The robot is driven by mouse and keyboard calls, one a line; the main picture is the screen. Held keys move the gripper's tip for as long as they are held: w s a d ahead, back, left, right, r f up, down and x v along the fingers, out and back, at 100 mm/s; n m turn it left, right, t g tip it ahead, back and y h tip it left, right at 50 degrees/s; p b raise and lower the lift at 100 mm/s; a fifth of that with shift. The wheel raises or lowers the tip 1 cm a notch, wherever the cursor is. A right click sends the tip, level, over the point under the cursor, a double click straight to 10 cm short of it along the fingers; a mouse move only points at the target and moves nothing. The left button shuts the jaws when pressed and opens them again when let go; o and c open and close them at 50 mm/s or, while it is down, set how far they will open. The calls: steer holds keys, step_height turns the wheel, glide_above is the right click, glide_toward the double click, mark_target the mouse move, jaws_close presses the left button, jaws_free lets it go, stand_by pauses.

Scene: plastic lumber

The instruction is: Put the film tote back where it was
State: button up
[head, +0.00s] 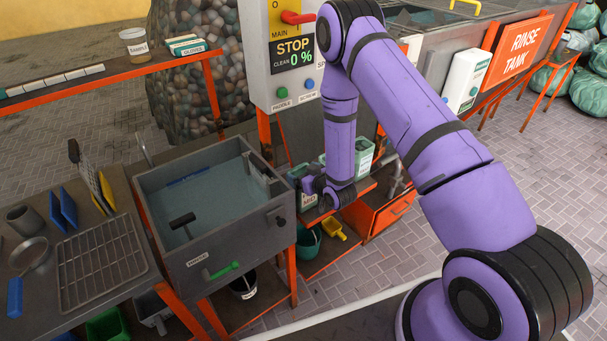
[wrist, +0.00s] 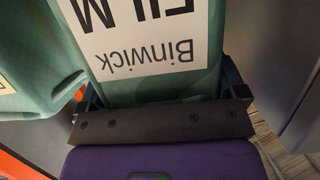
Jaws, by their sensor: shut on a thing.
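The film tote is a green bin with a white label reading "Binwick FILM", upside down in the wrist view (wrist: 205,80). My gripper (wrist: 162,98) is shut on it, with a finger at each side of the tote.
Another green tote (wrist: 35,60) stands close at left in the wrist view; a green tote (head: 364,158) shows behind my arm. The orange-edged shelf (head: 368,186) is beside the grey sink tank (head: 240,245). A yellow scoop (head: 333,228) lies on the lower shelf.

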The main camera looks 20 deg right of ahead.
steer(key=o, duration=1.2)
steer(key=shift+f, duration=0.1)
steer(key=v, duration=1.2)
steer(key=w+d+r+g+h, duration=0.1)
steer(key=w+r+h, duration=0.1)
steer(key=r, duration=0.7)
steer(key=w+d+r+g+h, duration=0.1)
steer(key=w+r+g, duration=0.1)
steer(key=r, duration=0.8)
steer(key=s+d+r+m+g+h, duration=0.2)
steer(key=s+r, duration=0.5)
steer(key=r, duration=0.6)
steer(key=s+r+g, duration=0.1)
steer(key=s+r, duration=0.2)
steer(key=s, duration=0.5)
steer(key=s+r+m+g, duration=0.1)
steer(key=s+r, duration=0.3)
steer(key=s, duration=0.3)
steer(key=s+r+g, duration=0.1)
steer(key=s+r, duration=0.3)
steer(key=s, duration=0.4)
steer(key=shift+s+a+r+m+g, duration=0.2)
steer(key=shift+s+a+m+g, duration=0.1)
steer(key=shift+s, duration=0.05)
